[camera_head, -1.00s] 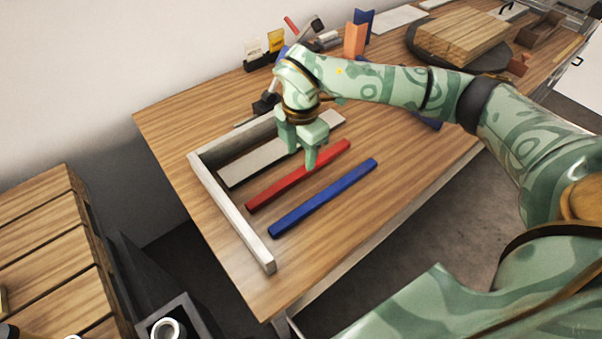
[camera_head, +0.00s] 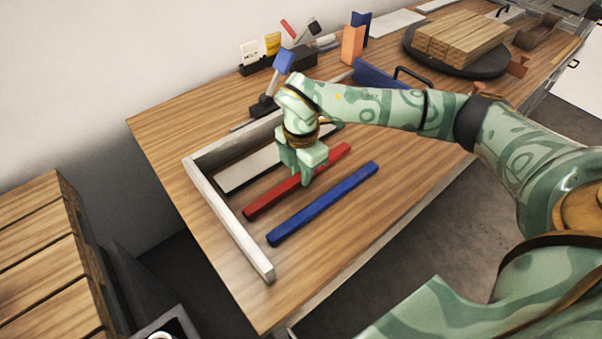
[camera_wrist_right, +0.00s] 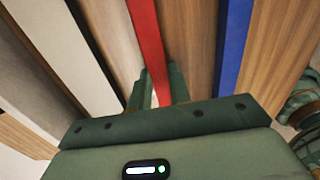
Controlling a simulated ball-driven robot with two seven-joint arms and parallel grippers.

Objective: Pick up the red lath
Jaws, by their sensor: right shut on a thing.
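The red lath (camera_head: 272,196) lies on the wooden table between a white lath (camera_head: 247,171) and a blue lath (camera_head: 323,204), roughly parallel to both. My right gripper (camera_head: 306,182) is down at the table around the middle of the red lath and is shut on it. In the right wrist view the red lath (camera_wrist_right: 147,38) runs in between the two fingers (camera_wrist_right: 161,88) of this gripper. The blue lath (camera_wrist_right: 234,45) stands clear to the right there, and the white lath (camera_wrist_right: 80,55) to the left. My left gripper is not in view.
A pale L-shaped frame (camera_head: 228,219) edges the laths at the left and back. A blue-headed tool (camera_head: 284,62) and a card holder (camera_head: 262,66) stand behind. A round dark turntable (camera_head: 413,49) bears stacked wood. The table's front right is clear.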

